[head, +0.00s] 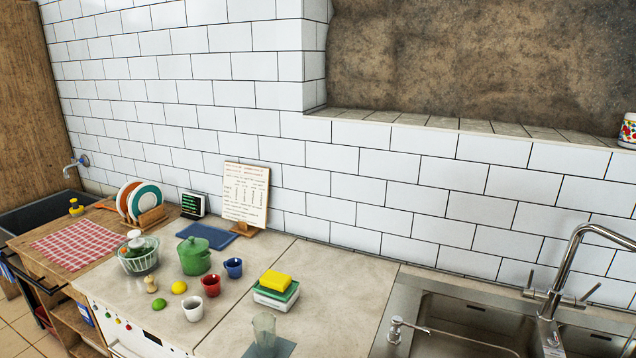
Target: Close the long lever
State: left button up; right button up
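A tall chrome tap (572,262) stands behind the sink (470,315) at the right. Slim levers stick out on both sides near its base, a left lever (530,281) pointing up and a right lever (588,293) angled up to the right. A chrome fitting (396,328) with a long thin horizontal arm stands at the sink's left edge. I cannot tell which of these is the long lever, or whether it is open or closed. No running water shows clearly. Neither gripper is in view.
The counter (330,290) left of the sink is partly clear. A glass (264,330), a stack with a yellow sponge (276,280), cups and a green pot (194,257) stand there. A second wall tap (75,165) is far left. A tiled wall stands behind.

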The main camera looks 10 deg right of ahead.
aim_at(580, 303)
jog(key=z, duration=1.85)
